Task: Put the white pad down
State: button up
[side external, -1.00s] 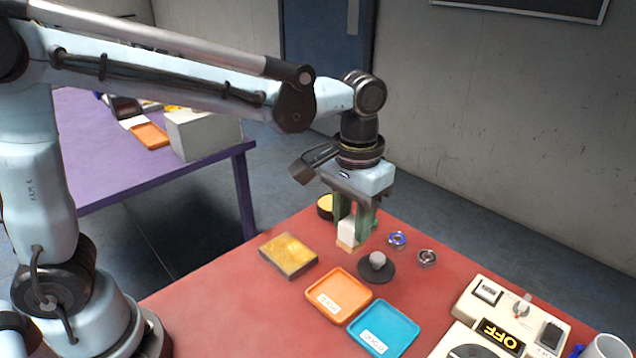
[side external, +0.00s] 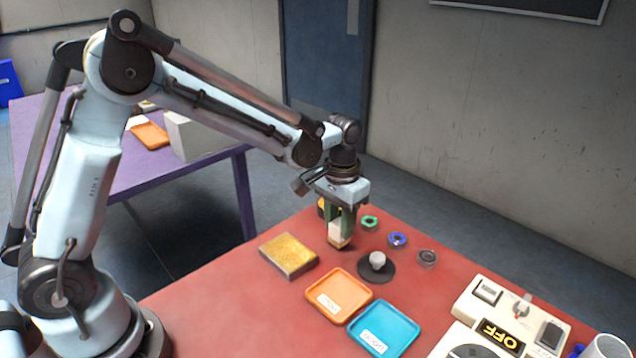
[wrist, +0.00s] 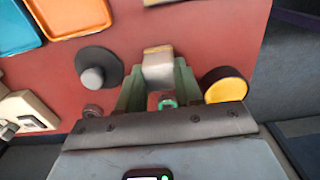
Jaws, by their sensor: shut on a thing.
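The white pad (side external: 337,234) is a small white block with a tan strip along its lower end. My gripper (side external: 341,229) is shut on it, with a green finger on either side. The pad is upright, low over the red table, between the yellow block and the black disc. I cannot tell whether its lower end touches the table. In the wrist view the white pad (wrist: 158,67) sits between the fingertips of my gripper (wrist: 158,76), its tan end facing away from the wrist. The fingers hide part of its sides.
The yellow block (side external: 289,255) is left of the pad. The black disc with a grey knob (side external: 376,266) is to its right. Green (side external: 370,222), blue (side external: 397,240) and dark (side external: 427,257) rings lie beyond. Orange (side external: 315,305) and blue (side external: 397,352) trays are in front. A yellow-topped round tin (wrist: 226,87) stands close by.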

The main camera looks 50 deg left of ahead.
jog(key=shift+f, duration=0.55)
jog(key=shift+f, duration=0.15)
jog(key=o, duration=1.1)
